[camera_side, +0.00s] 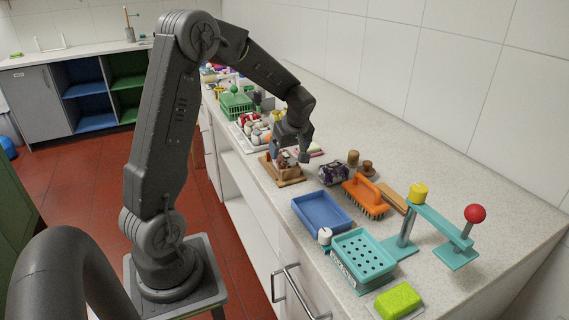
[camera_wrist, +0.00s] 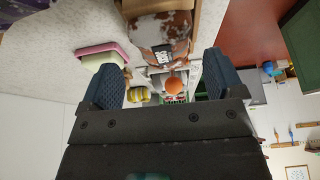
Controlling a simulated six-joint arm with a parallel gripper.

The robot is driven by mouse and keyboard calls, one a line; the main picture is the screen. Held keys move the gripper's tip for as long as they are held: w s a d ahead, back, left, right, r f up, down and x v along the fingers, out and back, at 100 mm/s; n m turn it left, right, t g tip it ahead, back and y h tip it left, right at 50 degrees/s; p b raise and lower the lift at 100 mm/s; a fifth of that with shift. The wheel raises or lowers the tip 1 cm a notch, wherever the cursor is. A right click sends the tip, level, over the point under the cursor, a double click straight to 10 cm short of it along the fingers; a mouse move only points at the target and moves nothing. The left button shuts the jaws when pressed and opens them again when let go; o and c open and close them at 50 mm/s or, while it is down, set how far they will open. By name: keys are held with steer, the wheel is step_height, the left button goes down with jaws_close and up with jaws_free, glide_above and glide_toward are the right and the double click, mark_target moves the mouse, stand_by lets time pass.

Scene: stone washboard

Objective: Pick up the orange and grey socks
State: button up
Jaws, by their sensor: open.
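The orange and grey socks look like a rolled, mottled rust-orange and grey-white bundle with a dark label (camera_wrist: 172,27). In the wrist view they lie at the top, beyond my fingertips. In the side view the bundle (camera_side: 282,161) sits in a small wooden tray (camera_side: 291,182), partly hidden by my gripper. My gripper (camera_side: 298,153) is just above and beside the tray, pointing down. In the wrist view its two dark pads stand wide apart with nothing held between them (camera_wrist: 162,84). I cannot tell whether a finger touches the bundle.
A dark patterned bundle (camera_side: 333,173), an orange brush (camera_side: 365,196), a blue tray (camera_side: 321,212) and a teal perforated box (camera_side: 364,256) stand nearer the camera. A white rack (camera_side: 247,141) and green basket (camera_side: 236,106) stand behind. The tiled wall bounds the counter's right side.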

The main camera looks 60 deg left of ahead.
mark_target(285, 156)
steer(key=shift+s+x, duration=0.2)
steer(key=shift+x, duration=2.5)
steer(key=shift+c, duration=0.4)
steer(key=c, duration=1)
steer(key=r, duration=0.9)
steer(key=shift+w+d+r, duration=0.1)
steer(key=shift+d+r, duration=0.15)
steer(key=d+f, duration=0.1)
steer(key=d, duration=0.6)
steer(key=d+f, duration=0.1)
steer(key=d, duration=0.6)
steer(key=d+f, duration=0.2)
steer(key=d, duration=0.5)
steer(key=shift+s, duration=0.2)
steer(key=shift+f, duration=2.8)
